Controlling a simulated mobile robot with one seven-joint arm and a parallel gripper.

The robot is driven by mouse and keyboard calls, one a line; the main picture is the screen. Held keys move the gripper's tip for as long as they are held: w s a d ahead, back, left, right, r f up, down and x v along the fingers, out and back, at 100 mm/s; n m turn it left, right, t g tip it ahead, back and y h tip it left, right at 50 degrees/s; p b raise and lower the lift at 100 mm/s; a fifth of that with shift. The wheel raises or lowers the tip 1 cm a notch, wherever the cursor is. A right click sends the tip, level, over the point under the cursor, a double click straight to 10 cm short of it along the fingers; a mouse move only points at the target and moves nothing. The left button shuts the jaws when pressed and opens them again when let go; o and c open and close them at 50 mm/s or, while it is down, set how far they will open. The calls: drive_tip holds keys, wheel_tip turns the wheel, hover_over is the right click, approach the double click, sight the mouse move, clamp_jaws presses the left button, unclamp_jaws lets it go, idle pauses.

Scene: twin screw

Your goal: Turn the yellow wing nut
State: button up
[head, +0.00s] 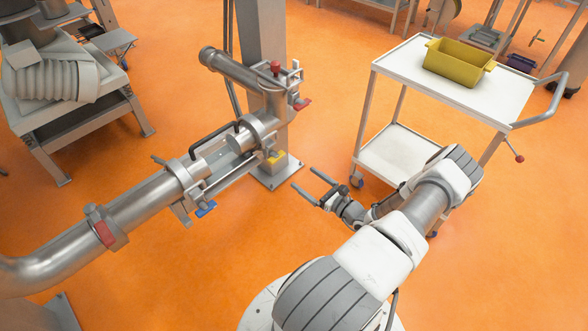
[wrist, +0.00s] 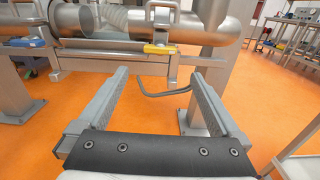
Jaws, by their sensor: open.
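The yellow wing nut (head: 277,158) sits low on the right side of the metal pipe fitting in the head view. In the wrist view the yellow wing nut (wrist: 160,49) shows beyond the fingers, near the top middle. My gripper (head: 303,178) is open and empty, just right of the fitting, its fingers pointing toward it. In the wrist view my gripper (wrist: 160,73) has its two fingers wide apart. The nut lies ahead of the gap between them, and the fingers do not touch it.
A blue wing nut (head: 205,209) sits further left on the fitting, and a red handle (head: 302,104) higher up. A dark bent bar (wrist: 165,92) shows ahead between the fingers. A white cart (head: 408,75) with a yellow bin (head: 458,65) stands right. Orange floor is clear below.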

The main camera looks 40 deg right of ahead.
drive_tip(key=shift+s+d, duration=0.1)
drive_tip(key=shift+s, duration=1.4)
